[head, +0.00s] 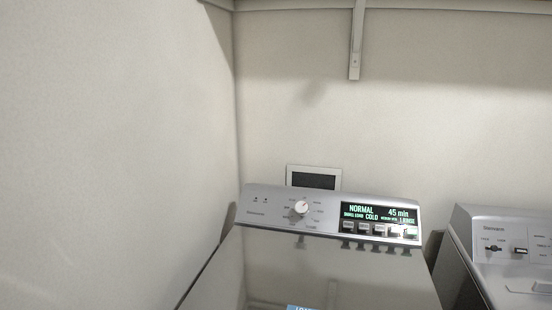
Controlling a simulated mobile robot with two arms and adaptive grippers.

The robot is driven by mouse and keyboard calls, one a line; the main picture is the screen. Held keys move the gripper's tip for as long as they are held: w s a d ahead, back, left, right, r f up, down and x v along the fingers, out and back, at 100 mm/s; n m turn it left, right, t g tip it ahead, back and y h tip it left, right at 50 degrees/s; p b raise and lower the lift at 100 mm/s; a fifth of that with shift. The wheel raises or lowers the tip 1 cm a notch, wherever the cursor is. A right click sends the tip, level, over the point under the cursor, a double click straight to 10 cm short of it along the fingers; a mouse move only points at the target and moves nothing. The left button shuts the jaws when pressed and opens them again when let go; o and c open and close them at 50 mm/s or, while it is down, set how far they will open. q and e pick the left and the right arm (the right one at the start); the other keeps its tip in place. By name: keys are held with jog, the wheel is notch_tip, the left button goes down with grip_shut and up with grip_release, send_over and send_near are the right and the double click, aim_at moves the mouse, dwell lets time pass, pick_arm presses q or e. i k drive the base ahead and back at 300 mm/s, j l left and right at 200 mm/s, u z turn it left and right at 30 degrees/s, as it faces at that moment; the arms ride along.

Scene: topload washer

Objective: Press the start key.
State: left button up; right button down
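The topload washer (310,265) stands in the lower middle of the head view with its lid shut. Its raised back panel (265,204) carries a round dial (302,208) and a lit display (379,214) reading NORMAL, COLD and 45 min. A row of several small keys (379,230) runs under the display. The rightmost key (411,232) looks brighter and greenish. The key labels are too small to read, so I cannot tell which is the start key. Neither of my grippers is in view.
A second appliance (510,250) with its own control panel stands to the right, past a narrow gap. A wall (120,150) closes off the left side. A shelf bracket (355,45) hangs above, and a dark framed wall panel (314,180) sits behind the washer.

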aim_at(409, 232)
jog(key=l+u, duration=0.15)
jog(key=l, duration=0.35)
jog(key=k+l+u, duration=0.1)
jog(key=l, duration=0.4)
jog(key=k+l+u, duration=0.15)
jog(key=l, duration=0.3)
